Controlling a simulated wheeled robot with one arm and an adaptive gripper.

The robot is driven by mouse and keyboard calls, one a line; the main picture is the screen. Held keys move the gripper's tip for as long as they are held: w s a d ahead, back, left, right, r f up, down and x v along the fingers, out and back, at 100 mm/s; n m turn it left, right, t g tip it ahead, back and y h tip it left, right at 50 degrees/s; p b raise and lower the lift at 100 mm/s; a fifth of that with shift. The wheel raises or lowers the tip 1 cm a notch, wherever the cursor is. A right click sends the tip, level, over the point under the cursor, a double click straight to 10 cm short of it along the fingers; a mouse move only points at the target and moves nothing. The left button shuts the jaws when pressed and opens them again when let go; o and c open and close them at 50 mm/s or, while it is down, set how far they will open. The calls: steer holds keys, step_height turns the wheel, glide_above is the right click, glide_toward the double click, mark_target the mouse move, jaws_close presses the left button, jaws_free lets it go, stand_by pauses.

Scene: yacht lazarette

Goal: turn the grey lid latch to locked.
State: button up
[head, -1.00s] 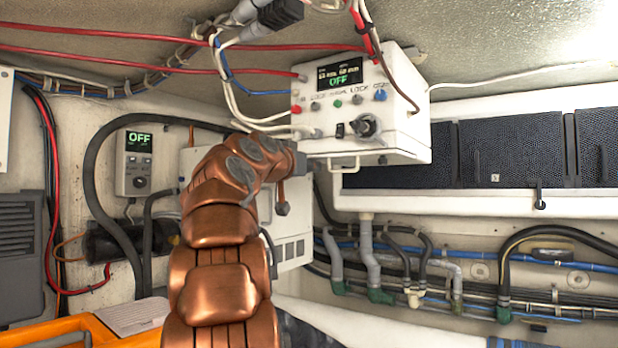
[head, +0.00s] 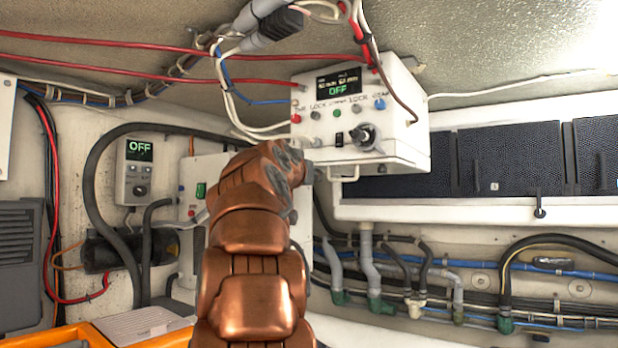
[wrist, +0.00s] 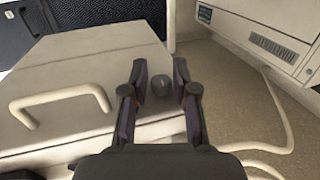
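In the wrist view a small dark grey knob (wrist: 162,86), which looks like the lid latch, sits at the right edge of a white lid (wrist: 75,72). A pale U-shaped handle (wrist: 60,102) is on the lid to its left. My gripper (wrist: 159,72) is open, its two dark fingers on either side of the knob with gaps visible. I cannot tell how far the knob is turned, or its depth relative to the fingertips. In the head view my copper arm hides the gripper and the latch.
A white control box (head: 350,110) with a display reading OFF, a black rotary switch (head: 364,137) and a lower handle hangs close to my wrist. Cables hang above it. Pipes (head: 370,270) run along the right wall. A pale cable (wrist: 280,115) lies right of my fingers.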

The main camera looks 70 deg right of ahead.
steer(key=shift+o, duration=1.1)
steer(key=shift+a, duration=0.1)
steer(key=a, duration=1.1)
steer(key=shift+s+a, duration=0.4)
